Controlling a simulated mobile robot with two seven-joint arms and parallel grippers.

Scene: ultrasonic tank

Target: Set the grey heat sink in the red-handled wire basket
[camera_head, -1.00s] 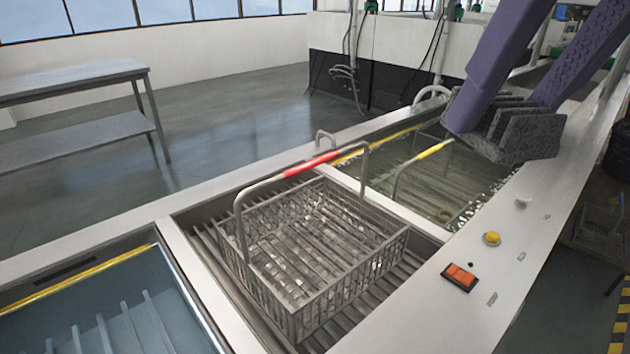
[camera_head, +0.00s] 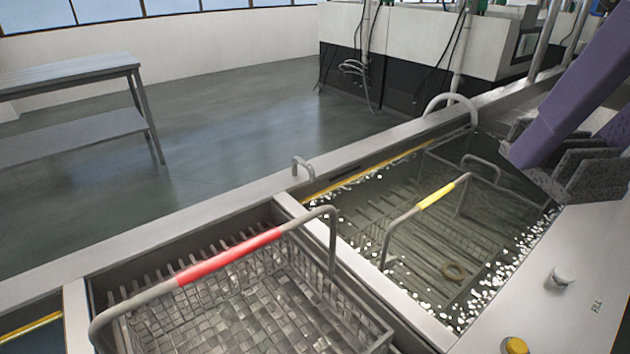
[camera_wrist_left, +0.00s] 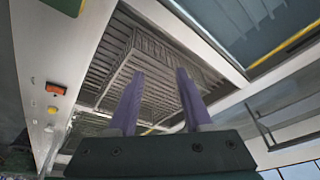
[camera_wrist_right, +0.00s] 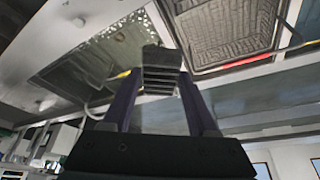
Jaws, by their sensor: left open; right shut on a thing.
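The grey heat sink (camera_head: 598,178), a dark finned block, is between the purple fingers of my right gripper (camera_head: 570,150), held above the right edge of the yellow-handled tank. In the right wrist view the heat sink (camera_wrist_right: 160,66) shows its stacked fins, and my right gripper is shut on it. The red-handled wire basket (camera_head: 228,256) stands in the tank at lower left, its handle upright and its visible floor empty. It also shows in the right wrist view (camera_wrist_right: 228,32). My left gripper (camera_wrist_left: 160,78) is open and empty, with the wire basket (camera_wrist_left: 172,46) beyond its fingertips.
A yellow knob (camera_head: 516,346) and a pale knob (camera_head: 561,277) stand on the right ledge. A metal bench (camera_head: 75,80) stands far left.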

